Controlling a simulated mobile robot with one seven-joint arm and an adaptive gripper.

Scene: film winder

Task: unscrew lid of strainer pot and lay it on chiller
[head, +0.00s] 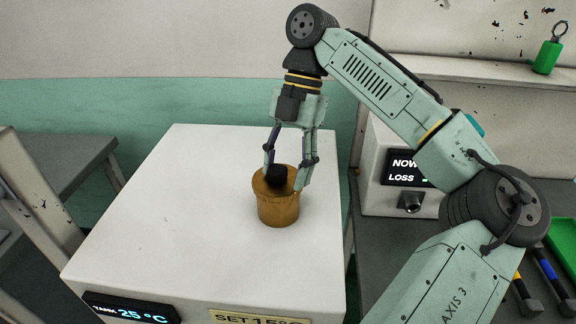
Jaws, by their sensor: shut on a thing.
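The strainer pot (279,212) is a short amber-brown cylinder standing upright on the white top of the chiller (160,220). The chiller's front carries a display reading 25 °C and a plate reading SET 15 °C. The lid (261,187) is amber like the pot, with a black knob (278,174) on top. It sits on the pot's mouth, and I cannot tell how far it is turned. My gripper (286,178) points down over the pot and is shut on the lid at its knob. The fingers partly hide the lid's edge.
The chiller top is clear to the left of and behind the pot. To the right stands a white box with a LOSS display (405,170). A green bottle (546,57) is on the back shelf. A green tray (563,243) and tools lie at the right edge.

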